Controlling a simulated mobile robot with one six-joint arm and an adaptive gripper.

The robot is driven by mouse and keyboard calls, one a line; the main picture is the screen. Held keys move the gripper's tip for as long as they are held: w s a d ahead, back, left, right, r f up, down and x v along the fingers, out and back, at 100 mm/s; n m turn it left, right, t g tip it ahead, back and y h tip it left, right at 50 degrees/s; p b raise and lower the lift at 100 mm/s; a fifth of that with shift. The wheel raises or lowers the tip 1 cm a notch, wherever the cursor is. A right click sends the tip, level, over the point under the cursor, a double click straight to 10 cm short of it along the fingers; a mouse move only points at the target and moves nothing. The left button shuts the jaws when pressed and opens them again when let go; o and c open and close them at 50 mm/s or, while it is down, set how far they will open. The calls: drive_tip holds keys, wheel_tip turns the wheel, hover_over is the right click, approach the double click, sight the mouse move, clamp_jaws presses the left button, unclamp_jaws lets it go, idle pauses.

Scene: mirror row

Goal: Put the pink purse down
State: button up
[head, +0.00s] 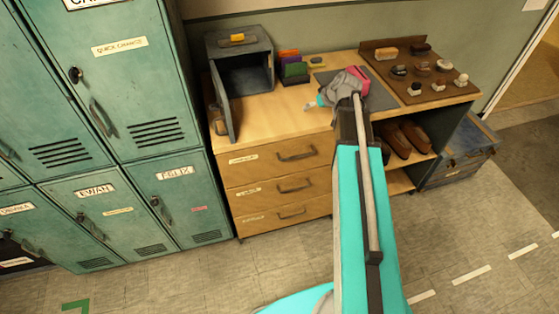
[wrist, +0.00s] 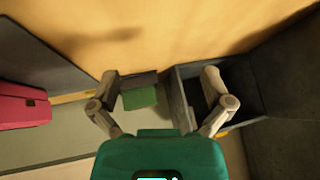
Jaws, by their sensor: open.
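The pink purse (head: 361,77) shows in the head view just right of my gripper, which hides part of it. In the wrist view the purse (wrist: 22,106) is at the left edge, cut off by the frame. It is over or by the back part of a dark grey mat (wrist: 40,52); I cannot tell exactly where it touches. My gripper (wrist: 160,78) is open, with its two fingers apart and nothing between them. The purse is outside the fingers. In the head view my gripper (head: 343,86) is above the wooden counter, beside the purse.
An open grey metal box (head: 245,72) with its door swung out stands at the counter's left. A sorter with coloured items (head: 293,68) stands between it and my gripper. A wooden board with several small things (head: 420,75) is at the right. The front left counter is clear.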

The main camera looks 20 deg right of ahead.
drive_tip(key=s+a+f+g+h, duration=0.1)
drive_tip(key=s+a+g, duration=0.2)
drive_tip(key=s+a, duration=0.5)
drive_tip(key=s+a+f+m+g+h, duration=0.1)
drive_tip(key=s+a+f+g+h, duration=0.1)
drive_tip(key=s+a, duration=0.7)
drive_tip(key=shift+a+f+g, duration=0.3)
drive_tip(key=shift+a+g, duration=0.2)
drive_tip(key=shift+g, duration=0.3)
